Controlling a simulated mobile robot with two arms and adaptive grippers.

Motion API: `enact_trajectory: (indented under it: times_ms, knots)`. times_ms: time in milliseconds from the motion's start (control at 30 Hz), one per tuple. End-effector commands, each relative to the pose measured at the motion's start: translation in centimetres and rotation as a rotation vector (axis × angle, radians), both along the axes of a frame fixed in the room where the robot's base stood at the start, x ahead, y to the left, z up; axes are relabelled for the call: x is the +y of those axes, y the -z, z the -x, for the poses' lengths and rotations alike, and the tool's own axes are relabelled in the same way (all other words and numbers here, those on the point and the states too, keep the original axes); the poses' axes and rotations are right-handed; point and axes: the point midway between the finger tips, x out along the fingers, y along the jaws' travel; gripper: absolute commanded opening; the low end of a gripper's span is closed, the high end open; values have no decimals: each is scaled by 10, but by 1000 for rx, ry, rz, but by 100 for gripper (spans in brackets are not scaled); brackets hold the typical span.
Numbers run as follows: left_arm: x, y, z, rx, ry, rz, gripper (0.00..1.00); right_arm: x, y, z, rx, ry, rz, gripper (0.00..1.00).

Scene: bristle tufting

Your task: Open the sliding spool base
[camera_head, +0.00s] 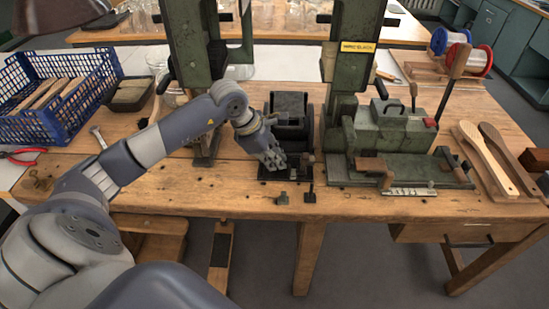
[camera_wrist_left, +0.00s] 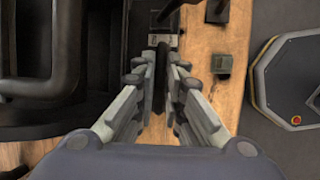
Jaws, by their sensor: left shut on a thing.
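A black metal unit (camera_head: 291,107) with a low base stands on the wooden workbench in the middle of the head view, between two green machine columns. It looks like the sliding spool base, though no spool shows on it. My left gripper (camera_head: 277,165) is at its front edge, pointing down. In the left wrist view my left gripper (camera_wrist_left: 161,68) has its fingers close together on a narrow dark bar (camera_wrist_left: 161,52). Much of the bar is hidden between the fingers. The black frame of the unit (camera_wrist_left: 55,90) fills the left of that view. My right gripper is not in view.
A small green block (camera_head: 282,198) and a dark upright lever (camera_head: 310,180) are close to the gripper. A green machine (camera_head: 390,130) stands to the right. Wooden brush handles (camera_head: 487,158) lie further right. A blue crate (camera_head: 60,100) is at the left. Bare bench lies left of the gripper.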

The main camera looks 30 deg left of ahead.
Motion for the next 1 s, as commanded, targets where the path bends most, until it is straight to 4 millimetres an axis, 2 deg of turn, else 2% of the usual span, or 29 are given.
enact_trajectory:
  times_ms: [167,200,267,500,667,767,1000]
  knots:
    - [0,1,0,2,0,-1,0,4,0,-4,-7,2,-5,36]
    - [0,1,0,2,0,-1,17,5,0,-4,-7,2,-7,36]
    - [0,1,0,2,0,-1,31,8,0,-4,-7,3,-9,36]
    - [0,0,0,0,-1,-1,31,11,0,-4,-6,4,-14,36]
    - [2,-4,0,-2,-1,-1,31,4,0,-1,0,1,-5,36]
    - [5,-14,4,-4,-2,-3,31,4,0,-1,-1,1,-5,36]
    - [17,-59,22,-3,-1,-7,31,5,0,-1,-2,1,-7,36]
